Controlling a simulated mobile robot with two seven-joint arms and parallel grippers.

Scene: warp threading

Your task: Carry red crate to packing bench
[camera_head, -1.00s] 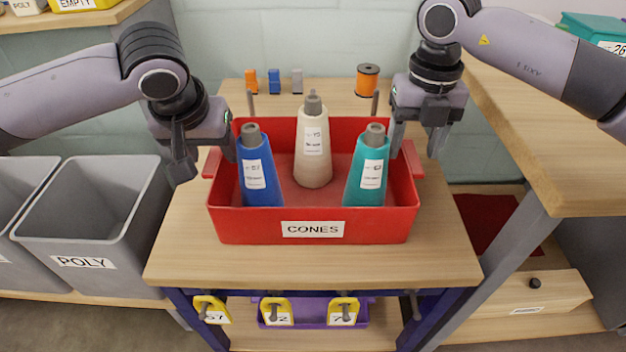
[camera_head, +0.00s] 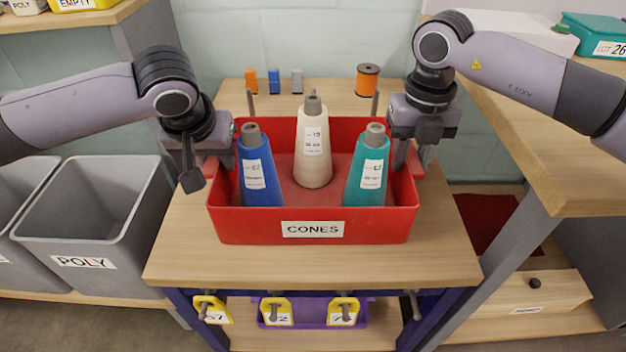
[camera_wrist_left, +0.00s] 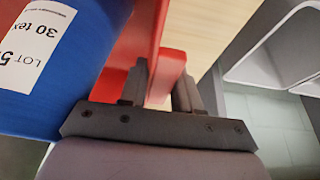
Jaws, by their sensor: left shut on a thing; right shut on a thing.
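The red crate (camera_head: 250,226), labelled CONES, stands on a wooden-topped bench. It holds a blue cone (camera_head: 258,184), a cream cone (camera_head: 313,152) and a teal cone (camera_head: 367,176), all upright. My left gripper (camera_head: 208,172) is at the crate's left side. In the left wrist view its fingers (camera_wrist_left: 160,88) are shut on the red handle (camera_wrist_left: 169,66), with the blue cone (camera_wrist_left: 35,55) close beside. My right gripper (camera_head: 413,160) is at the crate's right side, shut on the handle there; its fingertips are partly hidden. I cannot tell which surface is the packing bench.
Behind the crate are an orange spool (camera_head: 367,80) and several small blocks (camera_head: 273,81). Grey bins (camera_head: 95,215) stand at the left. A higher wooden table (camera_head: 545,150) stands close on the right. Yellow tags (camera_head: 277,311) hang below the bench front.

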